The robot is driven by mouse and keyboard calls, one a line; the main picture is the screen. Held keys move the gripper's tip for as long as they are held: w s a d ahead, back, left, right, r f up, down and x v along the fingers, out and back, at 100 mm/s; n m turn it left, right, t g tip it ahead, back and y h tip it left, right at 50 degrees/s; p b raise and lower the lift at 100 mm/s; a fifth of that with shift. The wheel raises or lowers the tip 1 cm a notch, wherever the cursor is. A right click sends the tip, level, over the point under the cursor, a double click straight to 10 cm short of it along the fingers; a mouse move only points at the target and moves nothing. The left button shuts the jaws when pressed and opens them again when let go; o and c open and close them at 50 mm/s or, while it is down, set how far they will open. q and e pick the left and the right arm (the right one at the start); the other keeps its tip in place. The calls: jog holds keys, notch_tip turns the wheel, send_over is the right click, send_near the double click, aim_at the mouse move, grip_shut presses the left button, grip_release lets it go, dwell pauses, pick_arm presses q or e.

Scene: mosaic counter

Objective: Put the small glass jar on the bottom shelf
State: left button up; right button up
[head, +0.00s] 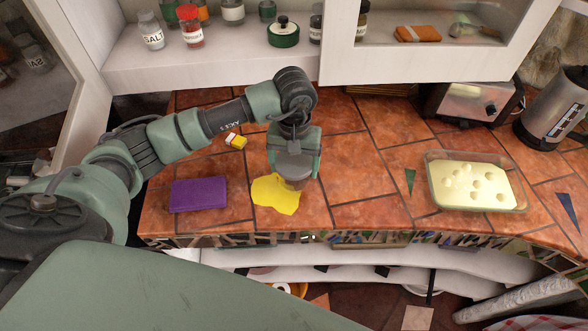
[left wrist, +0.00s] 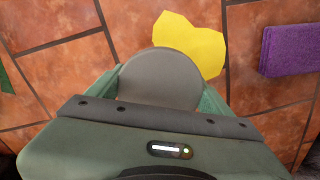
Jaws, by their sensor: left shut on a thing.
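A small jar with a round grey lid is in my left gripper (head: 294,168). Its lid (left wrist: 160,78) fills the space between the green fingers in the left wrist view. In the head view a little of the jar's glass body (head: 293,184) shows below the gripper, over the counter beside the yellow spill. I cannot tell whether its base touches the tiles. A white cabinet shelf (head: 215,68) with jars stands above the counter at the back. Another white shelf (head: 350,259) runs below the counter's front edge. My right gripper is out of view.
A purple sponge (head: 198,194) and a flat yellow patch (head: 275,194) lie near the jar. A small yellow packet (head: 236,141) lies behind. A glass dish (head: 471,182), a toaster (head: 470,103) and a kettle (head: 552,112) stand right. Tiles between patch and dish are mostly clear.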

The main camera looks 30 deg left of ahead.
pick_arm(q)
notch_tip(320, 180, down, 2)
jog(key=shift+f+p, duration=0.2)
jog(key=shift+p, duration=0.2)
jog(key=shift+f, duration=0.35)
jog(key=shift+f+b, duration=0.2)
jog(key=shift+b, duration=0.1)
jog(key=o, duration=1.6)
jog(key=shift+r, duration=0.1)
